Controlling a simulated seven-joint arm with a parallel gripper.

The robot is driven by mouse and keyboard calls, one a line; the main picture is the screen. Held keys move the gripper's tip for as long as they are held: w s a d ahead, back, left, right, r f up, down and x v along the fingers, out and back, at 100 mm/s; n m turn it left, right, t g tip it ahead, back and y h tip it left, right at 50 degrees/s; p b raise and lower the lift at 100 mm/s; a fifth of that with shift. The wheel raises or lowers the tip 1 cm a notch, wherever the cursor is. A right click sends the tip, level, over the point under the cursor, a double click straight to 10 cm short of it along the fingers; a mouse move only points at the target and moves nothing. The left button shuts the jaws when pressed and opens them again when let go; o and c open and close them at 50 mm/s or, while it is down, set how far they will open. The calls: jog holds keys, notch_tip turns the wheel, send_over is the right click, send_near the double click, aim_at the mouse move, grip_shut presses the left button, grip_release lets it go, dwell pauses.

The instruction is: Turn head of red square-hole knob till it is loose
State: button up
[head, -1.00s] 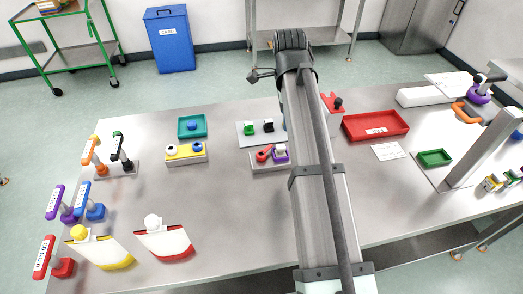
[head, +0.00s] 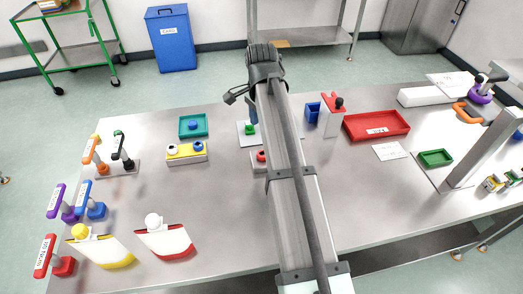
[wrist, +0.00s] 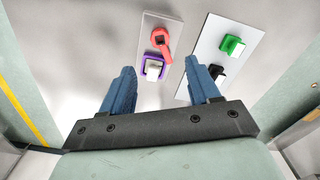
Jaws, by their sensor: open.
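A small red knob-like piece (wrist: 161,38) with a short arm sits on a pale plate (wrist: 150,72) in the wrist view, beside a purple square piece (wrist: 153,67) with a white block. I cannot make out a square hole. Another red block (head: 63,266) with a labelled red handle stands at the front left. My gripper (wrist: 160,68) has its two blue fingers apart, with nothing held between them. Its tips appear above the plate, apart from the red piece.
A grey plate (wrist: 215,50) with green (wrist: 232,44) and black (wrist: 217,73) pieces lies beside the red one. Bare table lies at front centre.

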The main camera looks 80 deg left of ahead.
aim_at(261, 156)
notch_tip(261, 156, down, 12)
dwell(0.5)
jog(key=c, duration=1)
